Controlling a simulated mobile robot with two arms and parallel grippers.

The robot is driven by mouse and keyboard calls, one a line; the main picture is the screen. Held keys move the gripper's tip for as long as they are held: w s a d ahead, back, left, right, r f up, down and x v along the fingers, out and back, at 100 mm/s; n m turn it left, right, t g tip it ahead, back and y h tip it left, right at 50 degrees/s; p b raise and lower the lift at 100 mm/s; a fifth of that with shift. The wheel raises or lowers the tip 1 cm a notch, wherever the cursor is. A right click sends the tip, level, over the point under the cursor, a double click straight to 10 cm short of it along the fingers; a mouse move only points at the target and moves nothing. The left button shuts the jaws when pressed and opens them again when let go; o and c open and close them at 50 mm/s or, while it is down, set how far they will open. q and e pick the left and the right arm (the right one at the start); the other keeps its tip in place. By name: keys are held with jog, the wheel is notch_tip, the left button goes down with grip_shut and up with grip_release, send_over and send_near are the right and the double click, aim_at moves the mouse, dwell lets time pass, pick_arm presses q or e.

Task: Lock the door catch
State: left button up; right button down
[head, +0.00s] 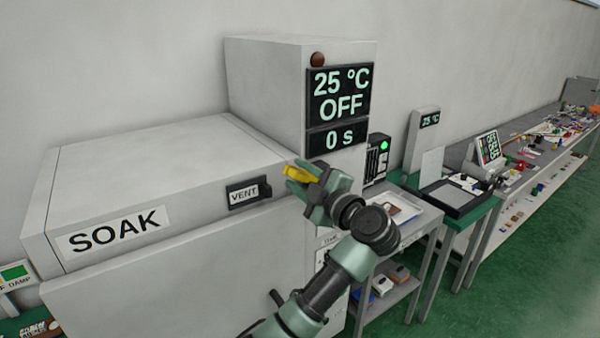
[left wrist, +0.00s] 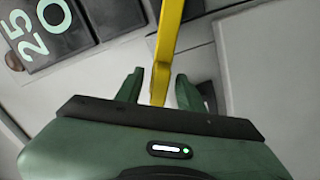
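A yellow lever (head: 295,173), likely the door catch, is at the front of the grey SOAK cabinet (head: 150,175), below the display. In the left wrist view the yellow lever (left wrist: 165,50) runs down from the top edge to between my fingers. My left gripper (head: 303,172) is at the lever; its fingers also show in the left wrist view (left wrist: 160,90). They are apart, one on each side of the lever, with a narrow gap visible on both sides. The gripper hides part of the lever and its mount in the head view. My right gripper is not in view.
A black VENT control (head: 248,193) sits left of my gripper. The display (head: 340,93) reads 25 °C, OFF and 0 S. A cart (head: 425,215) and a green table (head: 478,212) stand to the right. Green floor (head: 520,270) is open at the lower right.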

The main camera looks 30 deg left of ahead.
pick_arm(q)
grip_shut()
jog(key=shift+f, duration=0.1)
dwell(1.3)
